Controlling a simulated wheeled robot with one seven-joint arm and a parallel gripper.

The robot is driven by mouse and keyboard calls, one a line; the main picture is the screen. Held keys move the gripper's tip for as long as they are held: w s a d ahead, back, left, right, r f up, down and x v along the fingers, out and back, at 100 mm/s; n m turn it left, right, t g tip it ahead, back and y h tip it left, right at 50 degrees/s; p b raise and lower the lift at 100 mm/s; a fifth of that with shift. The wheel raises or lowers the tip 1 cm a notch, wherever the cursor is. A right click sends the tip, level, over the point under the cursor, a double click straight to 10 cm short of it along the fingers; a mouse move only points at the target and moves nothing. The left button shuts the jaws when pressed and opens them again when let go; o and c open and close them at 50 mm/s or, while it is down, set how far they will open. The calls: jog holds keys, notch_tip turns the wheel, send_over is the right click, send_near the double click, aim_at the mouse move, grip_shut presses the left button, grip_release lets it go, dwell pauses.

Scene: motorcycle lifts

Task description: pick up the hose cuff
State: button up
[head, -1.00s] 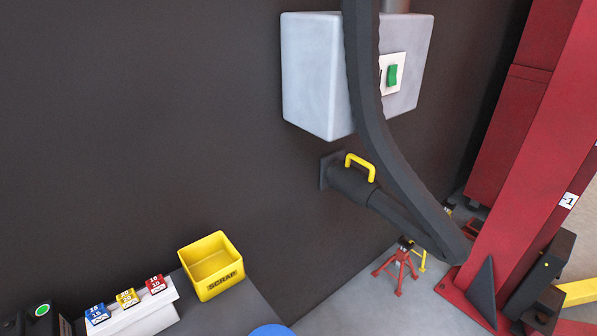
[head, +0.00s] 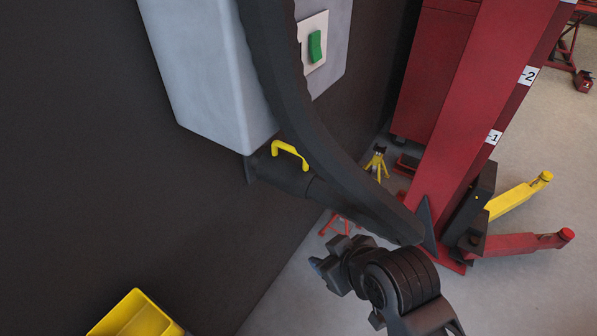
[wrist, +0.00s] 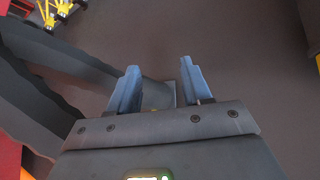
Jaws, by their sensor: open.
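The hose cuff (head: 283,177) is a dark cylinder with a yellow loop handle (head: 290,149) on top. It sits against a plate on the dark wall, below the grey box, and a thick dark hose runs from its front end. In the head view my gripper (head: 319,266) is in front of and below the cuff, apart from it in the picture. In the wrist view my gripper (wrist: 160,67) shows two blue fingers spread apart with nothing held. A grey cylinder, apparently the cuff (wrist: 158,93), shows beyond and between them, partly hidden by the gripper body.
The thick hose (head: 285,95) hangs down across the grey box (head: 195,65) and passes close to the cuff; it also fills the wrist view's left side. A red lift post (head: 480,110), a red stand (head: 340,224) and a yellow bin (head: 135,315) stand around. Some floor is clear.

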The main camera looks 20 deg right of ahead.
aim_at(307, 155)
jog(key=w+d+r+n+g+h+p, duration=0.1)
jog(key=w+d+r+n+g, duration=0.2)
jog(key=w+r, duration=0.55)
jog(key=shift+m, duration=0.5)
jog(key=w, duration=0.4)
jog(key=w+p, duration=0.1)
jog(key=w, duration=0.3)
jog(key=w+d, duration=0.1)
jog(key=w, duration=0.3)
jog(key=shift+w+d+f, duration=0.1)
jog(key=shift+w+f+p, duration=0.2)
jog(key=shift+f+p, duration=0.2)
jog(key=shift+f, duration=0.2)
jog(key=shift+c, duration=0.2)
grip_shut()
